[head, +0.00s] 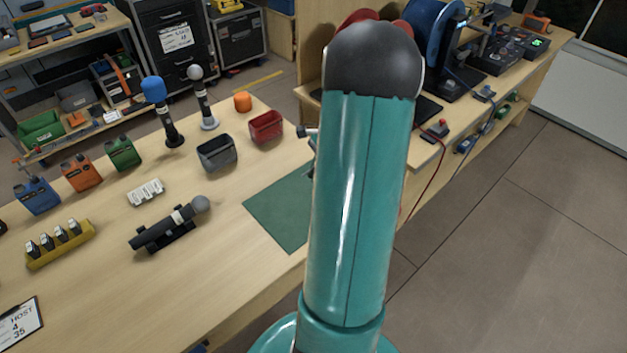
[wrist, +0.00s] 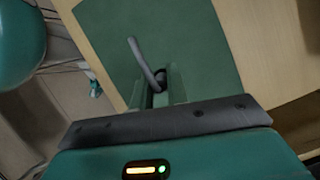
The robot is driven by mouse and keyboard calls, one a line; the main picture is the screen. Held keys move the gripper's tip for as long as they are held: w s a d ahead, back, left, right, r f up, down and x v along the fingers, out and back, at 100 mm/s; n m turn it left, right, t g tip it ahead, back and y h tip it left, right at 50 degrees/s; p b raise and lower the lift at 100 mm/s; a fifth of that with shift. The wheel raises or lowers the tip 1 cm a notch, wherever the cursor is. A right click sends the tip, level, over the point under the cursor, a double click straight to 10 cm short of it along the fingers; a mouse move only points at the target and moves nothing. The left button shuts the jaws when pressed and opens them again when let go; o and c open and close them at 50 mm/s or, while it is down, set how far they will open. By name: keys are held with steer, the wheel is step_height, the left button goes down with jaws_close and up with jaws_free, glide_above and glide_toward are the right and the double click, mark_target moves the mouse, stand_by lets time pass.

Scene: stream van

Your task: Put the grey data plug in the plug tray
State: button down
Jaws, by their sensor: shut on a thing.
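In the wrist view my gripper (wrist: 161,84) is shut on a grey piece with a curved stub (wrist: 143,58), which I take as the grey data plug; its body is mostly hidden between the fingers. It is over the green mat. In the head view my arm hides the gripper; only a small grey bit (head: 308,132) pokes out at its left. Two small open containers stand beyond the mat: a dark grey one (head: 217,154) and a red one (head: 267,127). I cannot tell which, if either, is the plug tray.
The green mat (head: 280,210) lies bare at the table's right edge. A black microphone (head: 165,228) lies in a cradle left of the mat. A yellow rack (head: 60,246) is further left.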

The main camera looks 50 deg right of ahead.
steer(key=shift+w+f, duration=0.45)
steer(key=shift+f, duration=1.55)
steer(key=shift+d, duration=0.1)
steer(key=c, duration=1.4)
jaws_free()
steer(key=shift+f, duration=0.15)
steer(key=shift+o, duration=0.2)
